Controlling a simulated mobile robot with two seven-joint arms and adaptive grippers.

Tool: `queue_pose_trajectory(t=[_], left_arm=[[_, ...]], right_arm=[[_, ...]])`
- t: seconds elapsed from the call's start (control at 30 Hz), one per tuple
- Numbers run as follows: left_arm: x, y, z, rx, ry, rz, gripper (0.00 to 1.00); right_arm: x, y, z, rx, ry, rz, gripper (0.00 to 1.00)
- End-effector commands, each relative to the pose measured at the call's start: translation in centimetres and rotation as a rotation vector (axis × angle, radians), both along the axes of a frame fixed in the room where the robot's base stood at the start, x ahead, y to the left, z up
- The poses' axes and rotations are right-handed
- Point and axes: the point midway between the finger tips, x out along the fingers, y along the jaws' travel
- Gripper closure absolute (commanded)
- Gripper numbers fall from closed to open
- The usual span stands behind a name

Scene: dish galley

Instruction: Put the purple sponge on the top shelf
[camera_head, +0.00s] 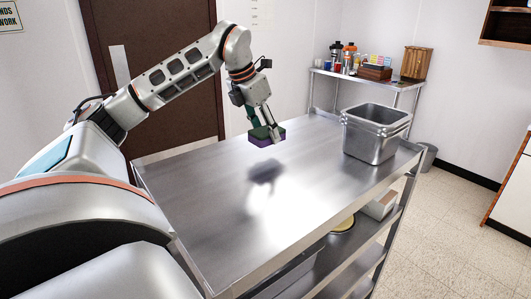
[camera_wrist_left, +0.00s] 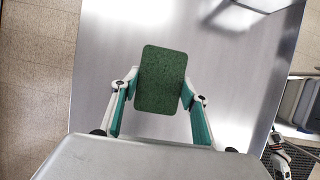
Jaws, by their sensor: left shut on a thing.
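The purple sponge (camera_head: 264,140) has a green top face and a purple lower part. My left gripper (camera_head: 270,132) is shut on it and holds it above the steel top shelf (camera_head: 225,215) of a cart. A dark shadow lies on the shelf below and in front of the sponge, with a gap between. In the left wrist view the sponge's green face (camera_wrist_left: 160,80) sits between the two fingers (camera_wrist_left: 160,92), with bare metal around it.
Stacked steel bins (camera_head: 375,133) stand at the far right end of the top shelf. The middle of the shelf is clear. Lower shelves hold a yellow-rimmed item (camera_head: 343,225) and a pale box (camera_head: 380,204). A side table (camera_head: 368,80) with bottles and boxes stands behind.

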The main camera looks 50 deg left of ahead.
Motion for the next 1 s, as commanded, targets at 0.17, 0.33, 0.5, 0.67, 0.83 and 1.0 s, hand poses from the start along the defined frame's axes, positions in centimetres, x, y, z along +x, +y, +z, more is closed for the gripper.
queue_pose_trajectory(t=[0.17, 0.33, 0.5, 0.67, 0.83, 1.0], left_arm=[[0.0, 0.0, -1.4, 0.0, 0.001, -0.001, 0.63], [-0.1, 0.0, -4.0, 0.001, 0.004, -0.001, 0.63], [0.0, 0.0, -5.1, -0.001, 0.0, -0.001, 0.63], [0.0, 0.0, -5.0, -0.001, -0.001, -0.001, 0.63], [0.0, 0.0, -5.3, -0.001, 0.0, 0.0, 0.63], [0.0, 0.0, -5.3, -0.001, 0.0, 0.0, 0.39]], right_arm=[[-0.2, -0.3, -0.9, -0.006, 0.008, -0.003, 0.6], [-0.5, -0.5, -2.2, -0.009, 0.019, -0.003, 0.6], [-0.8, -0.5, -3.0, -0.012, 0.028, -0.003, 0.6], [-0.8, -0.6, -2.9, -0.012, 0.027, -0.004, 0.6], [-0.7, -0.6, -2.6, -0.011, 0.022, -0.004, 0.6], [-0.5, -0.5, -2.3, -0.01, 0.016, -0.004, 0.6]])
